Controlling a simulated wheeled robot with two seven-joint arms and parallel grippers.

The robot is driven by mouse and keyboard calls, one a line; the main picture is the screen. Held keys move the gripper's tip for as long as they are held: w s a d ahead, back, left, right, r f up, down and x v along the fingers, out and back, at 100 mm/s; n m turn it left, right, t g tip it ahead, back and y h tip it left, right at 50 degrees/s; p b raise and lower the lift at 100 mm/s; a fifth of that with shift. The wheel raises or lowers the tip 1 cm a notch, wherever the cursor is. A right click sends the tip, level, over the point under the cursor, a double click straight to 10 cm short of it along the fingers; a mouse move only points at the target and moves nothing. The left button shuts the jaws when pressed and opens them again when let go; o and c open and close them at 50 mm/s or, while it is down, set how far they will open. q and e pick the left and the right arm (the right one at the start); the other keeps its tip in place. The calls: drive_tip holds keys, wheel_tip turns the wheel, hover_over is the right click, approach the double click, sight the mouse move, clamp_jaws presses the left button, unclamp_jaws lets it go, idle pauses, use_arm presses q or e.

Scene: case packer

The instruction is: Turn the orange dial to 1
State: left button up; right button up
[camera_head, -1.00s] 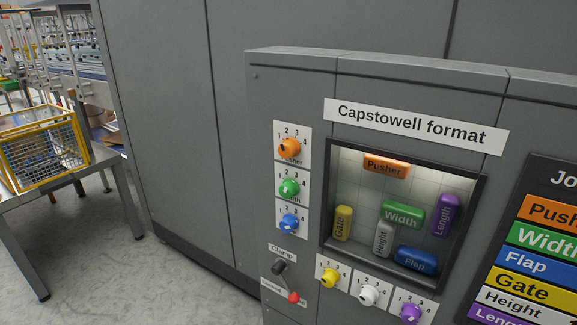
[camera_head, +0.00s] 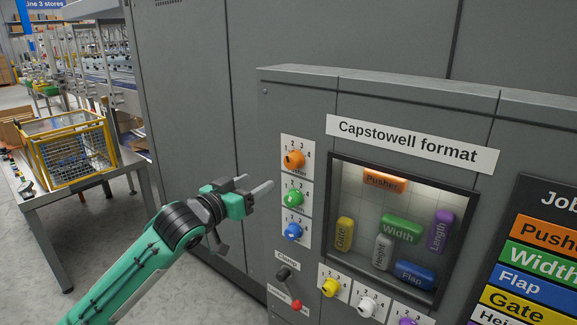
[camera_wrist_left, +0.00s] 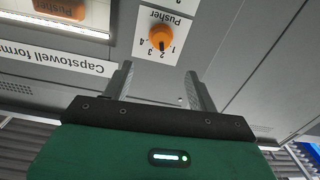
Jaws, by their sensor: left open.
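The orange dial (camera_head: 294,160) sits on a white plate numbered 1 to 4, labelled Pusher, at the top of the dial column on the grey panel. In the left wrist view the dial (camera_wrist_left: 161,43) appears upside down, and its dark mark seems to point near 2. My left gripper (camera_head: 255,183) is open and empty, left of the dial column and a little below the orange dial in the head view. In the left wrist view its two fingers (camera_wrist_left: 158,75) point toward the dial's plate, apart from the dial. My right gripper is out of view.
Green (camera_head: 294,197) and blue (camera_head: 293,231) dials sit below the orange one. A clamp lever (camera_head: 284,273) is lower. A recessed window (camera_head: 335,210) with coloured blocks is to the right. A table (camera_head: 75,195) with a yellow wire basket (camera_head: 62,150) stands left.

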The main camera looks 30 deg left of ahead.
sight(289, 163)
use_arm(q)
drive_tip(key=w+p, duration=0.3)
drive_tip(key=w, duration=0.9)
drive_tip(key=shift+d+p, duration=0.2)
drive_tip(key=shift+p, duration=0.2)
drive_tip(key=shift+w+f, duration=0.1)
drive_tip(key=shift+w, duration=0.65)
drive_tip(key=c, duration=1)
